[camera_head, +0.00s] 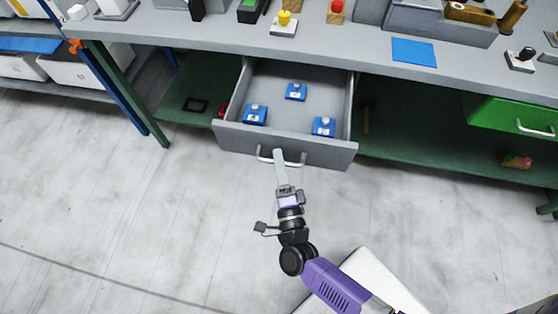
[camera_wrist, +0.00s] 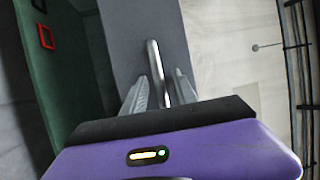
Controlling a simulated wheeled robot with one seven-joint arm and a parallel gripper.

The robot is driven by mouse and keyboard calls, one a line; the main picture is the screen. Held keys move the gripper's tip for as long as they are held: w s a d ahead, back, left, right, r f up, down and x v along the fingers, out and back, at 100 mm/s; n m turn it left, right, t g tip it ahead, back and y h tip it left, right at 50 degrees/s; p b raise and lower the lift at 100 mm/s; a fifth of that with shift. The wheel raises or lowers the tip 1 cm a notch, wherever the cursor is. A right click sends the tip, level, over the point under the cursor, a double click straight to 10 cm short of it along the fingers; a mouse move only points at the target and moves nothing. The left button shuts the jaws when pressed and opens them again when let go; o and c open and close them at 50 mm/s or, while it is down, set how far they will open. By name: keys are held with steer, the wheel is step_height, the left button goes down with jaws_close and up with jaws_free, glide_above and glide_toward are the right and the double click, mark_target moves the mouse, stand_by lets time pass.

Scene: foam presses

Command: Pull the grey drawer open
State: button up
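The grey drawer (camera_head: 232,137) is pulled well out from under the bench in the head view, and its inside shows. Three blue blocks with pale knobs lie in it: one at the back (camera_head: 296,92), one at the left (camera_head: 255,115), one at the right (camera_head: 323,127). The pale bar handle (camera_head: 295,164) is on its front. My gripper (camera_head: 279,154) is at the handle's middle. In the wrist view my gripper's fingers (camera_wrist: 161,80) stand on either side of the handle (camera_wrist: 154,59), with narrow gaps showing; they look open around it.
The bench top (camera_head: 210,33) above carries several small fixtures and a blue sheet (camera_head: 414,51). A green drawer (camera_head: 513,122) is at the right. A bench leg (camera_head: 130,103) stands left of the grey drawer. The floor (camera_head: 110,210) in front is clear.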

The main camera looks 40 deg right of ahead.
steer(key=b+v, duration=0.1)
steer(key=v, duration=0.6)
steer(key=shift+s+a, duration=0.2)
steer(key=shift+s, duration=0.15)
steer(key=shift+f, duration=0.1)
steer(key=s+a+r+n+t+y, duration=0.15)
steer(key=a+r+n+y, duration=0.4)
steer(key=n, duration=0.55)
steer(key=s+d+r+n+g+y, duration=0.2)
steer(key=s+r+n, duration=0.3)
steer(key=s, duration=0.3)
steer(key=s+d+r+n+g+y, duration=0.2)
steer(key=s+d+r+n, duration=0.1)
steer(key=s+r+n, duration=0.3)
steer(key=shift+s+n, duration=0.5)
steer(key=shift+s, duration=0.45)
steer(key=shift+f, duration=0.1)
stand_by(3.3)
